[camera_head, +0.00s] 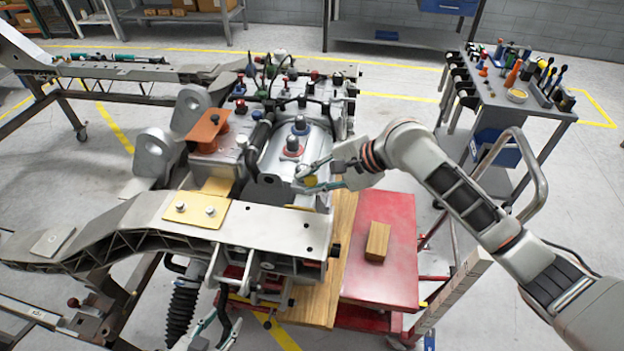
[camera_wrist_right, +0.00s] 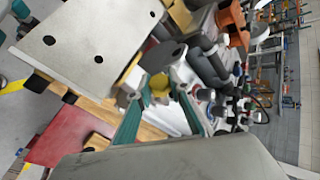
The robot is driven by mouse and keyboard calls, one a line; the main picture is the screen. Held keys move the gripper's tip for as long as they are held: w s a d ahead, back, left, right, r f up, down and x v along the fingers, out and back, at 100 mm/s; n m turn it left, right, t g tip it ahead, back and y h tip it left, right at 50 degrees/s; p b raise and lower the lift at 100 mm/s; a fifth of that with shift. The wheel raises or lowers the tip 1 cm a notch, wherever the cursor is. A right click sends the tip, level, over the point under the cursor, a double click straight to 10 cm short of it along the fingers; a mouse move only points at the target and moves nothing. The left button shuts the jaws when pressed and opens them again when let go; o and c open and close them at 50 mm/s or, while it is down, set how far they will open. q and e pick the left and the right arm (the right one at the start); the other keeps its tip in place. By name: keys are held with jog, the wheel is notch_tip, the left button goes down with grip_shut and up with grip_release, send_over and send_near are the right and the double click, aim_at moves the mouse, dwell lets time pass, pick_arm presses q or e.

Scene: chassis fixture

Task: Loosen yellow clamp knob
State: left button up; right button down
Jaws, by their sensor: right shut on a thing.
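The yellow clamp knob (camera_head: 311,181) sits at the right side of the chassis fixture, small and partly covered by my fingers. My right gripper (camera_head: 308,180) reaches in from the right and is shut on the knob. In the right wrist view the knob (camera_wrist_right: 159,86) shows as a yellow piece between the teal fingers of the right gripper (camera_wrist_right: 158,89). My left gripper (camera_head: 217,322) is low at the bottom edge, below the front chassis plate and apart from the knob. It is partly cut off, and its opening is unclear.
The metal chassis frame (camera_head: 140,215) with a powertrain unit fills the left and middle. A red cart top (camera_head: 385,218) with a wooden block (camera_head: 377,242) stands below my right arm. A tool cart (camera_head: 500,95) stands at the back right. Open floor lies behind the chassis.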

jog(key=shift+w+r+n+g+h, duration=0.1)
jog(key=shift+n+g+h, duration=0.7)
jog(key=shift+n+h, duration=0.15)
jog(key=n+g+h, duration=0.1)
jog(key=n+h, duration=0.1)
jog(key=shift+g+h, duration=0.3)
jog(key=shift+h, duration=0.05)
jog(key=n+g+h, duration=0.1)
jog(key=n+h, duration=0.1)
jog(key=h, duration=0.1)
jog(key=shift+a, duration=0.1)
jog(key=shift+n+h, duration=0.45)
jog(key=shift+h, duration=0.15)
jog(key=shift+f, duration=0.2)
jog(key=c, duration=1.8)
grip_release()
jog(key=shift+s, duration=0.2)
jog(key=shift+r, duration=0.1)
